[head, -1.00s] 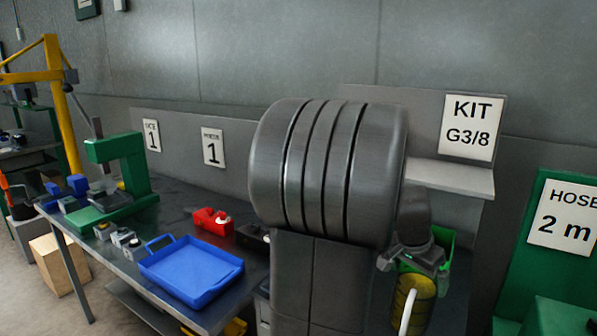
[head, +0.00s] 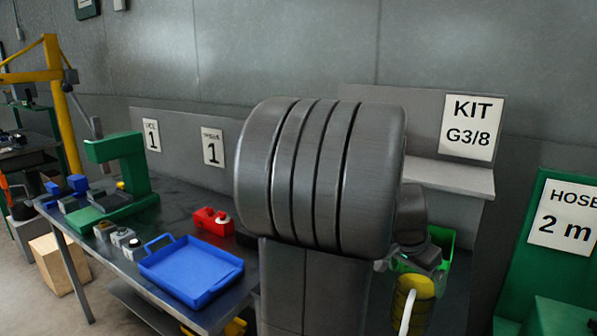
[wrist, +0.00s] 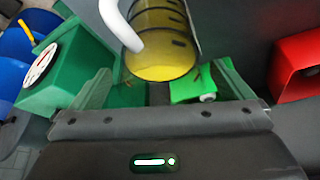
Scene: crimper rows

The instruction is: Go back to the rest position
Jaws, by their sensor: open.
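My gripper (head: 420,256) is at the right in the head view, partly hidden behind my own dark arm. In the wrist view my gripper (wrist: 165,88) has its two fingers wide apart, open and with nothing held between them. A yellow banded cylinder (wrist: 162,62) with a white curved tube lies past the fingers in that view. In the head view the yellow cylinder (head: 412,290) stands just below the gripper. The rest position itself is not marked in either view.
A blue tray (head: 190,272), a red bin (head: 213,221) and a green press (head: 128,175) are on the bench at left. A green bin (head: 441,243) is behind the gripper. A shelf (head: 450,178) under the KIT G3/8 sign (head: 471,127) is close to my arm.

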